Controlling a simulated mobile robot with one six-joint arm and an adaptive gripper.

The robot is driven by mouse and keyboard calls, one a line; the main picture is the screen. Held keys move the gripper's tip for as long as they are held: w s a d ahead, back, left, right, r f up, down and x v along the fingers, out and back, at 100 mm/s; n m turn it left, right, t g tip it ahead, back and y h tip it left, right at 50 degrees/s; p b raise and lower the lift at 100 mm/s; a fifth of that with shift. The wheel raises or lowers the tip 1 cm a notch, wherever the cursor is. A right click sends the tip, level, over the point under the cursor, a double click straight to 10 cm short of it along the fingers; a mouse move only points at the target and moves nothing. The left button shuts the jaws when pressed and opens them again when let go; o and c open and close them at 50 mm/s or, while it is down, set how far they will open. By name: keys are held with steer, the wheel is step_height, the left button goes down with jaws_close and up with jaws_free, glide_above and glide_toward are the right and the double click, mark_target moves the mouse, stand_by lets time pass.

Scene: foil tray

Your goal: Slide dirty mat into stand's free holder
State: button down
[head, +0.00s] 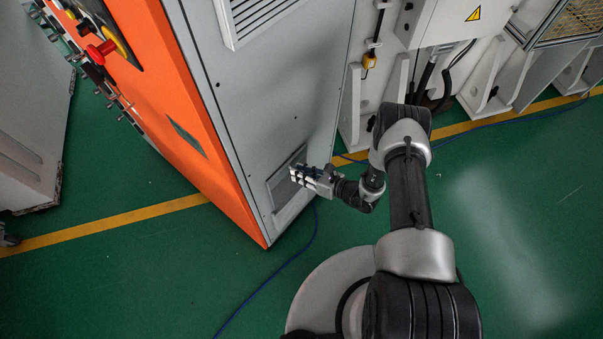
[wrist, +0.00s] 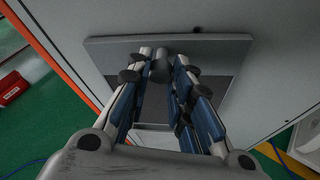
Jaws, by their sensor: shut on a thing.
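A dark grey panel, which I take for the dirty mat (wrist: 157,102), sits within a grey frame (wrist: 110,45) low on the cabinet's side. A dark round knob (wrist: 160,68) stands out in front of it, apparently part of the mat. My gripper (wrist: 161,62) is shut on this knob, with a blue-padded finger on either side. In the head view my gripper (head: 300,175) reaches the framed opening (head: 283,185) from the right. The fingers hide much of the panel. The stand and its free holder are not recognisable in either view.
The grey cabinet (head: 290,90) with an orange front (head: 165,120) stands right before my gripper. White machinery (head: 385,85) with cables is behind it. A blue cable (head: 270,277) runs over the green floor. The floor at right (head: 520,210) is clear.

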steer(key=s+d, duration=0.6)
steer(key=d, duration=0.1)
steer(key=shift+s+d, duration=0.25)
stand_by(0.7)
